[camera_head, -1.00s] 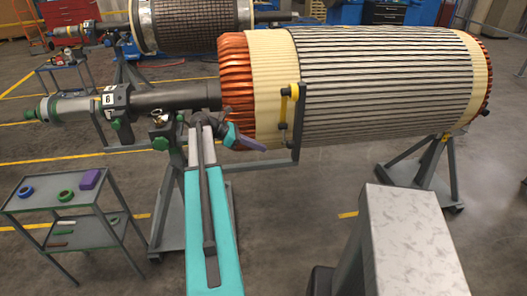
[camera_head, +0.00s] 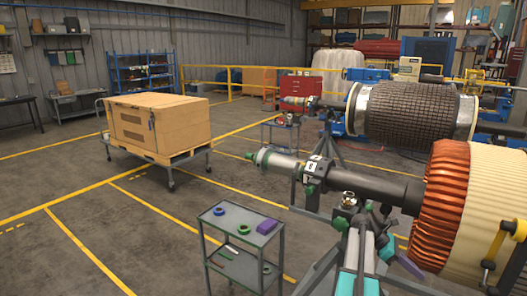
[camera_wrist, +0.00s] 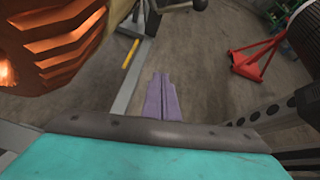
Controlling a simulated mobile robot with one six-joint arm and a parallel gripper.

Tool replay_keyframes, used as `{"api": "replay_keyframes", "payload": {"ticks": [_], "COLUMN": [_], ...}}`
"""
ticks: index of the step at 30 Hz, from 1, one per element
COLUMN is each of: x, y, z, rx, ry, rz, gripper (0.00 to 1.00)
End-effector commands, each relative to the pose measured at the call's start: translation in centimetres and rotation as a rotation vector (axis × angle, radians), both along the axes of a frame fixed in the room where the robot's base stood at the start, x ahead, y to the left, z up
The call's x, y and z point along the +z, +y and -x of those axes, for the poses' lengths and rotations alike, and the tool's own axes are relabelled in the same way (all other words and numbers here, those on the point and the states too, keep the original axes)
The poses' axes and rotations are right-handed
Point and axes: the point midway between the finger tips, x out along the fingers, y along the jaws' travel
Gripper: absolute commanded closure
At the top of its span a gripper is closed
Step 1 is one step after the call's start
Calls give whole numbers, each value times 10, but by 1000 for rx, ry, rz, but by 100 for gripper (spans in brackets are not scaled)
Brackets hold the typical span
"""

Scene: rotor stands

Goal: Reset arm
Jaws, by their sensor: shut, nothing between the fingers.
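My arm (camera_head: 358,284), teal with a grey link, rises at the bottom of the head view in front of the rotor. My gripper (camera_head: 411,268) has purple fingers and points to the right, just below the copper end winding of the rotor (camera_head: 447,222). In the wrist view my gripper (camera_wrist: 158,95) shows its two purple fingers side by side, shut and empty, above the floor. The copper winding (camera_wrist: 55,45) fills the upper left of the wrist view, apart from the fingers. My arm's lower part is cut off by the frame.
A grey cart (camera_head: 242,234) with rings and a purple block stands left of the arm. A wooden crate (camera_head: 160,122) sits on a trolley further left. A second rotor (camera_head: 405,115) stands behind. A red stand (camera_wrist: 258,56) shows in the wrist view. The floor at left is open.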

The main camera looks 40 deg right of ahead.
Motion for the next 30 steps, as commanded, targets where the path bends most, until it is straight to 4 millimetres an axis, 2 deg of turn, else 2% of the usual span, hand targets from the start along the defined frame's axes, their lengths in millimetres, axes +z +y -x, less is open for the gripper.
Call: {"api": "replay_keyframes", "payload": {"ticks": [1, 6, 15, 24, 30], "x": [-13, -47, -118, -193, -242], "y": [10, 44, 123, 219, 288], "z": [-18, -67, -135, -179, -193], "rx": [31, 119, 270, 400, 458], "ry": [9, 35, 62, 54, 29], "rz": [-13, -54, -149, -238, -279], "gripper": [100, 100, 100, 100, 100]}}
